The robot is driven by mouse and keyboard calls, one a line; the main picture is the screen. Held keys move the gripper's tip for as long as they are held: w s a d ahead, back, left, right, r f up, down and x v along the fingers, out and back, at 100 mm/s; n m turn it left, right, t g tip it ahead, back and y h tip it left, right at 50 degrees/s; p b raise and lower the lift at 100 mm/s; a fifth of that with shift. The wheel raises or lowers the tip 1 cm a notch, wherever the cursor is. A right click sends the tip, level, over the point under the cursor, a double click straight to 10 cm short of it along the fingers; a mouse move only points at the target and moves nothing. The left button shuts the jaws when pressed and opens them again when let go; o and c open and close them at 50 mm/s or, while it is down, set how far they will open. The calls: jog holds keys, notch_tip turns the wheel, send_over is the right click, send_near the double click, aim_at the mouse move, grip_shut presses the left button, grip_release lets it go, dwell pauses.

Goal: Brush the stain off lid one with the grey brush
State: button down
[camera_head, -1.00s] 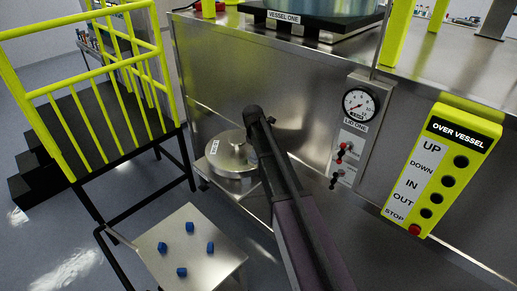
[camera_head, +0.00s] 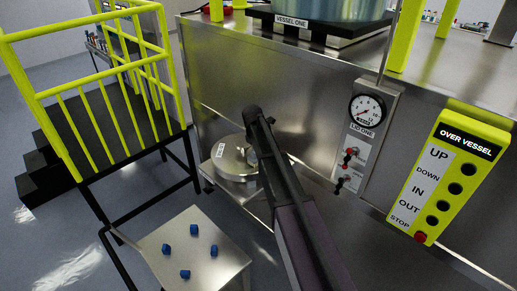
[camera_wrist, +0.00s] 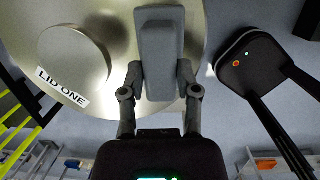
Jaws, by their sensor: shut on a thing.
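Lid one (camera_head: 233,168) is a round metal disc with a raised centre and a white label, low against the steel vessel housing. My gripper (camera_wrist: 160,85) is shut on the grey brush (camera_wrist: 162,45), a block that lies over the lid in this view. I cannot tell whether the brush touches the lid. The stain is not clearly visible; a dark patch on the lid may be shadow or reflection. In the head view my arm hides most of the gripper.
A metal table (camera_head: 214,266) with several blue pieces stands in front. Yellow-railed black steps (camera_head: 120,130) stand left. On the right are a pressure gauge panel (camera_head: 367,130) and a yellow "OVER VESSEL" control box (camera_head: 447,180). Vessel one (camera_head: 330,8) stands above.

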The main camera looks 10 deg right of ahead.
jog(key=shift+w+a+f, duration=0.1)
jog(key=shift+w+a, duration=0.45)
jog(key=shift+w, duration=0.15)
jog(key=shift+w+a, duration=0.5)
jog(key=shift+w, duration=0.2)
jog(key=shift+s+a, duration=0.6)
jog(key=shift+a, duration=0.2)
jog(key=shift+s+d, duration=0.55)
jog(key=shift+s, duration=0.2)
jog(key=shift+s+d, duration=0.5)
jog(key=shift+s, duration=0.25)
jog(key=shift+s+d, duration=0.1)
jog(key=shift+s, duration=0.05)
jog(key=shift+s+d, duration=0.95)
jog(key=shift+s, duration=0.25)
